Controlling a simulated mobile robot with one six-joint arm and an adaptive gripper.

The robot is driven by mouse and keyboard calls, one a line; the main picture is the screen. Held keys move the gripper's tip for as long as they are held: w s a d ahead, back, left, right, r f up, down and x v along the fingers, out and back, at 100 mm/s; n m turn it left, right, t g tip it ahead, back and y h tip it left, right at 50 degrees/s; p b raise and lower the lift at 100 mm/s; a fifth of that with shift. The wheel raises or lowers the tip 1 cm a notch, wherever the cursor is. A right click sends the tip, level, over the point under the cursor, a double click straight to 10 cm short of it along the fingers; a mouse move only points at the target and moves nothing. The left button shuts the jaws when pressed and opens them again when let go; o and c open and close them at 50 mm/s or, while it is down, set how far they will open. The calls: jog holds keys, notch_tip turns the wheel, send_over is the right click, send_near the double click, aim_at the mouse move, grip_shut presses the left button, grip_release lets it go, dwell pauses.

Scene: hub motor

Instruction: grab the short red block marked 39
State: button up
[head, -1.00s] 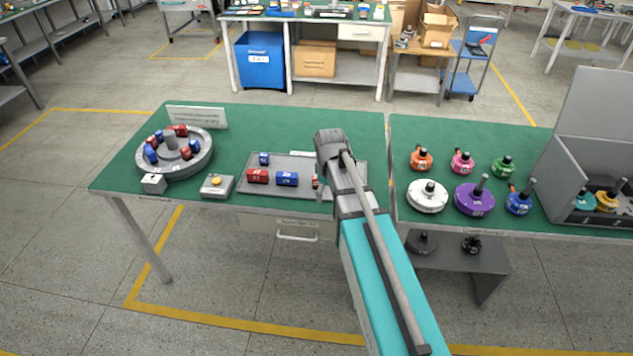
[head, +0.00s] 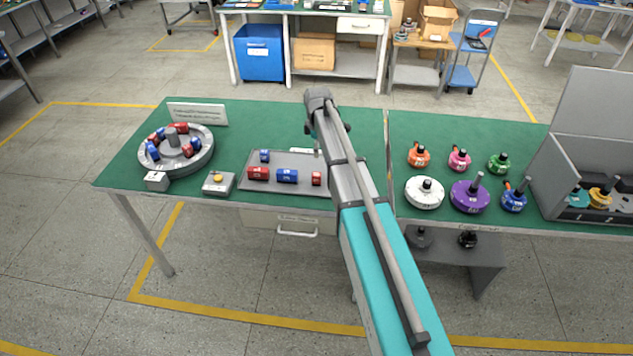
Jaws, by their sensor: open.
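A short red block (head: 316,179) lies at the right part of the grey tray (head: 300,159) on the green table. Its marking is too small to read. A longer blue block (head: 287,176) and a longer red block (head: 257,174) lie to its left, and a short blue block (head: 265,156) is behind them. My gripper (head: 311,131) is open and empty, above and behind the tray. It is small in view and partly hidden by my arm.
A round grey hub (head: 203,158) with red and blue blocks stands at the left. A button box (head: 218,184) is beside the tray. Colourful round parts, such as a purple one (head: 469,197), and an open grey case (head: 562,180) are at the right.

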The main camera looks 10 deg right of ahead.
aim_at(317, 174)
jog(key=shift+f, duration=0.15)
notch_tip(317, 174, down, 8)
jog(key=b, duration=0.8)
jog(key=shift+f+b, duration=0.15)
jog(key=shift+b, duration=0.15)
jog(key=shift+w+a+f+b, duration=0.1)
jog(key=shift+a+f+b, duration=0.05)
jog(key=shift+f+b, duration=2.45)
grip_shut()
